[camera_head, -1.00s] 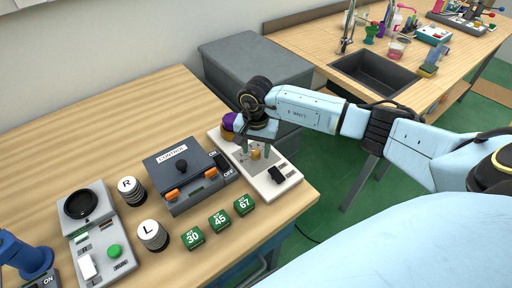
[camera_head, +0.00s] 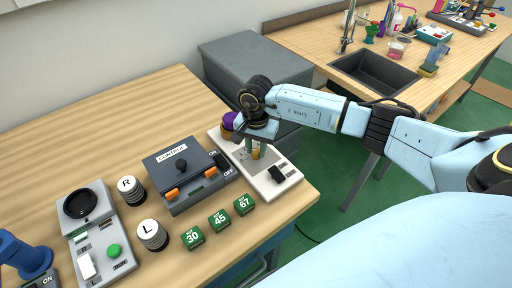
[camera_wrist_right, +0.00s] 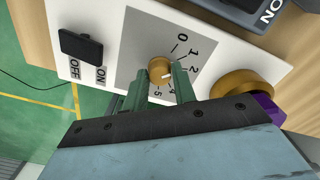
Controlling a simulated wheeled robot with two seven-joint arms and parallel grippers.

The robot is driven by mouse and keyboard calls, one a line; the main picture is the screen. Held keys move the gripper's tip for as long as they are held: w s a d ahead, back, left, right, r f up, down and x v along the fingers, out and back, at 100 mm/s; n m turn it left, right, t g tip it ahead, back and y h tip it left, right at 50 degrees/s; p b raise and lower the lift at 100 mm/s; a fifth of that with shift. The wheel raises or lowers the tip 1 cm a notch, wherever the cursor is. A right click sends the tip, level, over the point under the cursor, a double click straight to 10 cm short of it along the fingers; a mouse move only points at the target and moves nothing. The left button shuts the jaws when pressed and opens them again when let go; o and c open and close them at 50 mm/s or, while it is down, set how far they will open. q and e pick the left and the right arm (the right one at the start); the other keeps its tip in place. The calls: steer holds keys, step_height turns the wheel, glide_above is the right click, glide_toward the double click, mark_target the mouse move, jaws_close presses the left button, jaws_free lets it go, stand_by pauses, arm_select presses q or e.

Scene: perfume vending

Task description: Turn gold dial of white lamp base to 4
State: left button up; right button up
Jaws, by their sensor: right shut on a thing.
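The white lamp base (camera_head: 286,183) stands at the table's right edge, with a grey scale panel and black switch (camera_head: 277,173). Its gold dial (camera_head: 256,154) sits between the fingers of my right gripper (camera_head: 254,148), which points down and is shut on it. In the right wrist view, the gold dial (camera_wrist_right: 160,67) has the finger tips at its sides. Its white mark faces lower right toward one finger; the exact number is unclear. Numbers 0, 1, 2, 4 and 5 show at least in part; 3 seems hidden by a finger. My left gripper is out of view.
A gold and purple part (camera_head: 229,122) stands at the lamp base's far end, close to my right wrist. A grey control box (camera_head: 187,180) is just left of the base. Green blocks (camera_head: 219,221) lie in front. Two white-topped weights (camera_head: 152,234) stand farther left.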

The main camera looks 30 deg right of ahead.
mark_target(256, 150)
steer(key=m+b, duration=0.1)
steer(key=m, duration=0.6)
steer(key=shift+m, duration=0.4)
steer(key=m, duration=0.4)
steer(key=shift+m, duration=0.3)
steer(key=m, duration=0.4)
steer(key=shift+m, duration=0.3)
steer(key=o, duration=1)
step_height(256, 150, up, 14)
steer(key=shift+f, duration=0.25)
